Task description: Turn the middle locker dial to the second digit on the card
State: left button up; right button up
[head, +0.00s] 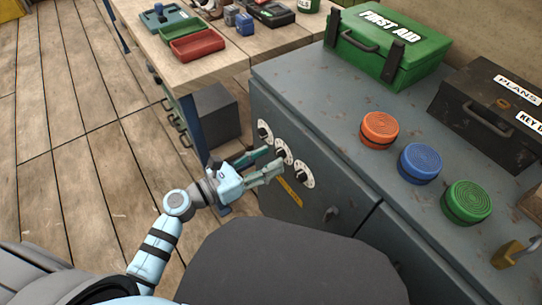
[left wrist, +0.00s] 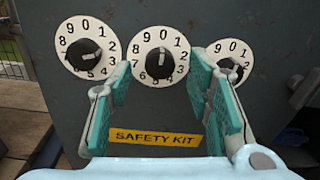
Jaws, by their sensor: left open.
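The middle dial (left wrist: 160,55) is a white numbered disc with a black knob on the grey locker front. Its knob's pale mark points up, near 0. In the head view the middle dial (head: 283,151) sits between the other two. My left gripper (head: 272,161) is open and empty in front of the dials. In the left wrist view its teal-padded fingers (left wrist: 160,82) stand apart, below and to either side of the middle knob. I cannot tell how far their tips are from the locker. I see no card with digits. My right gripper is not in view.
The left dial (left wrist: 87,47) and right dial (left wrist: 231,60) flank the middle one; a finger partly covers the right one. A yellow SAFETY KIT label (left wrist: 155,138) is below. The locker top (head: 335,135) holds a green first aid box (head: 385,45), coloured round lids and a dark box (head: 490,110).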

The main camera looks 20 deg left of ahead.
pick_arm(q)
jog(key=shift+x, duration=0.8)
grip_shut()
